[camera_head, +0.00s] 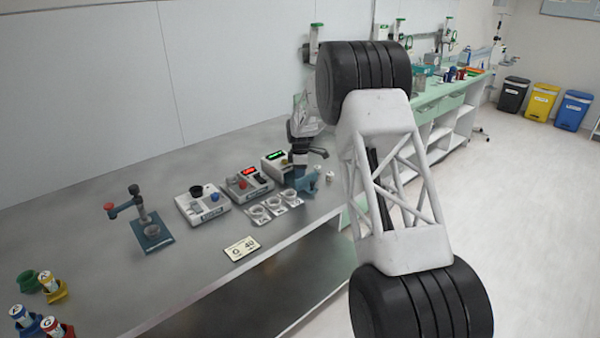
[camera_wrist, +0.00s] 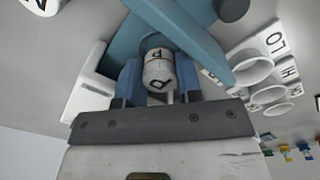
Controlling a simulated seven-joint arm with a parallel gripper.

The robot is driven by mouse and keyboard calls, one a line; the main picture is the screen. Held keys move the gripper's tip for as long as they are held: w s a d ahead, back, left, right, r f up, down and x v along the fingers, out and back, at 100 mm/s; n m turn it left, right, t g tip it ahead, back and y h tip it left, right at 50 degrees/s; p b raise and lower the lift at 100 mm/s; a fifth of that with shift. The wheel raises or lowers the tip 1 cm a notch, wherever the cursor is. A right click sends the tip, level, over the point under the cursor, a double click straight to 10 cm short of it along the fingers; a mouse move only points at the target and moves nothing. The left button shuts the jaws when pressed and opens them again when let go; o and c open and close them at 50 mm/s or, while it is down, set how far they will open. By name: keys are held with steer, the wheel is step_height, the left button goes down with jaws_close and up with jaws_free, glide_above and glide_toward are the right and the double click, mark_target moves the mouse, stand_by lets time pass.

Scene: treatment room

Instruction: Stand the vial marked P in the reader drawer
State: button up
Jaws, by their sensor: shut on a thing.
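My gripper (camera_head: 303,186) is over the bench beside the device with the green display (camera_head: 278,165). In the wrist view my gripper (camera_wrist: 159,82) has its two blue fingers on either side of a white vial marked P (camera_wrist: 158,66) and is shut on it. The letter P shows on both its side and its end. The vial's lower end is hidden, so I cannot tell whether it touches anything below. A blue fixture (camera_wrist: 205,38) with a slanting bar lies close by the vial. I cannot make out the reader drawer clearly.
Three labelled cups (camera_head: 275,204) stand just left of my gripper. The front bench edge is close.

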steer(key=shift+s+d+f, duration=0.1)
steer(key=shift+s+f, duration=0.1)
steer(key=shift+f, duration=0.35)
steer(key=shift+s+d+f, duration=0.1)
steer(key=shift+s+f, duration=0.05)
steer(key=shift+f, duration=0.4)
steer(key=shift+r, duration=0.8)
steer(key=shift+w+r, duration=0.1)
steer(key=shift+w+a+r, duration=0.15)
steer(key=shift+r, duration=0.35)
